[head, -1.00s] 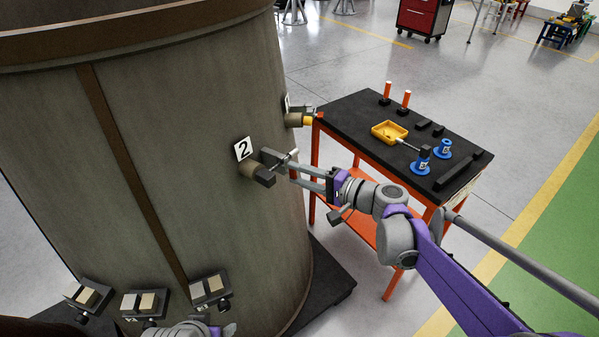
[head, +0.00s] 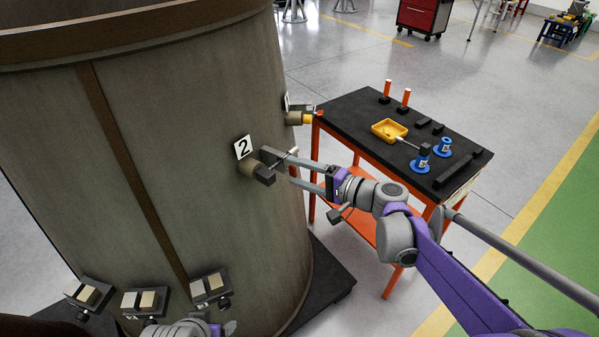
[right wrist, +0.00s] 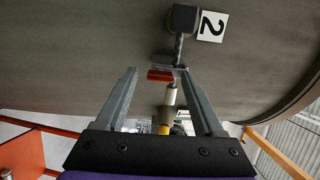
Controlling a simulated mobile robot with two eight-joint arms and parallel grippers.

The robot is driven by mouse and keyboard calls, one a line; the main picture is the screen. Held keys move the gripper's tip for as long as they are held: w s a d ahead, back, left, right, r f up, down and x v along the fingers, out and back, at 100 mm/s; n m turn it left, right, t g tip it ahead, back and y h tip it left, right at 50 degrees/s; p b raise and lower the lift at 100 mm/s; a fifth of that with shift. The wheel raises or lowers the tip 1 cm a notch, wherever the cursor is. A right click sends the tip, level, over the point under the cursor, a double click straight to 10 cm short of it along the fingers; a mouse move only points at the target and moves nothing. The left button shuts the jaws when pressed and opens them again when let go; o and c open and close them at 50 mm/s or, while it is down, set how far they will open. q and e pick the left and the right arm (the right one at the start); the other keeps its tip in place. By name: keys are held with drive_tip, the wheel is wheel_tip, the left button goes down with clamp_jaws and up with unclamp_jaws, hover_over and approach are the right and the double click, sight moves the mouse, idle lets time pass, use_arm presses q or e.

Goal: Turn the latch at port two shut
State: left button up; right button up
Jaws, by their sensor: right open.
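The port two fitting (head: 249,167) sticks out of the drum wall beside the white "2" label (head: 243,148). A dark block (head: 265,176) sits at its outer end. In the right wrist view the label (right wrist: 211,26) is at the top, beside a dark block (right wrist: 184,18) with a grey stem. A pale cylindrical handle (right wrist: 170,93) and a red-orange piece (right wrist: 160,76) show between my fingers. My right gripper (head: 279,167) is open at port two, its fingers on either side of the handle; contact is unclear. My left gripper (head: 200,330) is partly visible at the bottom edge.
The large drum (head: 200,100) fills the left. A black-topped orange table (head: 360,112) stands right of it, bearing a yellow tray (head: 389,131) and blue parts (head: 420,163). Another fitting (head: 294,118) is at the drum's right edge. Several angled blocks (head: 210,286) stand at lower left.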

drive_tip(key=shift+d, duration=0.1)
drive_tip(key=v, duration=1)
drive_tip(key=shift+s+d+b, duration=0.2)
drive_tip(key=shift+s+b, duration=0.05)
drive_tip(key=shift+b, duration=0.05)
drive_tip(key=s+f+n+g+h+p, duration=0.1)
drive_tip(key=s+f+n+g+h, duration=0.25)
drive_tip(key=s+f+h, duration=0.6)
drive_tip(key=s+d+f+n+h, duration=0.1)
drive_tip(key=s+d+f, duration=0.1)
drive_tip(key=s, duration=0.2)
drive_tip(key=s+d+f+n+h, duration=0.1)
drive_tip(key=s+d+h, duration=0.1)
drive_tip(key=s, duration=0.3)
drive_tip(key=s+d+f+n+h+p, duration=0.1)
drive_tip(key=s+d+f, duration=0.1)
drive_tip(key=s+d, duration=0.2)
drive_tip(key=shift+s+f, duration=0.35)
drive_tip(key=shift+h, duration=0.25)
